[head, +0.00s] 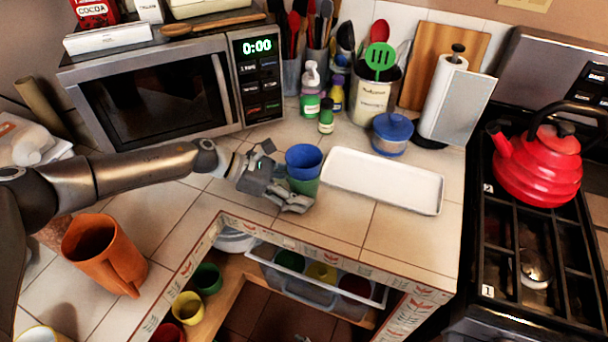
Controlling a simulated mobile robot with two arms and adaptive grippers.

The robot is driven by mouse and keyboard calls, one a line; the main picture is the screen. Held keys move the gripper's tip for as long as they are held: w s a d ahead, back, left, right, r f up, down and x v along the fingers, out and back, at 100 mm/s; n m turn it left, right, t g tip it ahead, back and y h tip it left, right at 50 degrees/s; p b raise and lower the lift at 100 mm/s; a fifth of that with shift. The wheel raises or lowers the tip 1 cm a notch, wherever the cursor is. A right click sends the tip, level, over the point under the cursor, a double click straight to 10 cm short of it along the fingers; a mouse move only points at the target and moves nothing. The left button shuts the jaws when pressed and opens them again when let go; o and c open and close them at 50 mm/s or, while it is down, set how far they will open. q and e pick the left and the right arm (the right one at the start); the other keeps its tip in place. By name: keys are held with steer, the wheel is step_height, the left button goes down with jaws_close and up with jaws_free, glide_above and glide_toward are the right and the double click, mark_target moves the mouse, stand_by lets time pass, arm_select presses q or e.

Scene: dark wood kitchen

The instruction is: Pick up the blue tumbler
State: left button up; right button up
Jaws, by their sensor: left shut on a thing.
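The blue tumbler (303,158) is upright on the tiled counter near its front edge, left of the white tray. A green tumbler (304,186) shows directly beneath it, and the blue one seems to sit in or on it. My left gripper (287,177) reaches in from the left and is shut at the stack, one finger in front low down and the other behind on the left. The fingers hide part of the green tumbler. I cannot tell whether the green one is gripped too. My right gripper is not in view.
A long white tray (384,181) lies right of the tumblers. A blue-lidded jar (392,134) and small bottles (326,115) stand behind. An orange pitcher (103,255) is at the front left. An open drawer (318,282) with cups is below the counter edge.

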arm_select(q)
steer(key=shift+w+d, duration=0.1)
arm_select(e)
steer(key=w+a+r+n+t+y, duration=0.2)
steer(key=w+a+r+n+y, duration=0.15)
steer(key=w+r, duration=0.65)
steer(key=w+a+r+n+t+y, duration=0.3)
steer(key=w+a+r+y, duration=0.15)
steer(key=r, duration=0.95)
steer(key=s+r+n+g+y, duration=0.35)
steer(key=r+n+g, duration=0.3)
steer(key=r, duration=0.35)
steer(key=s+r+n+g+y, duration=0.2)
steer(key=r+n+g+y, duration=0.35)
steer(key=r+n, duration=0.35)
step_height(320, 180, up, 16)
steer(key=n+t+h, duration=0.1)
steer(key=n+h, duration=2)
glide_above(305, 157)
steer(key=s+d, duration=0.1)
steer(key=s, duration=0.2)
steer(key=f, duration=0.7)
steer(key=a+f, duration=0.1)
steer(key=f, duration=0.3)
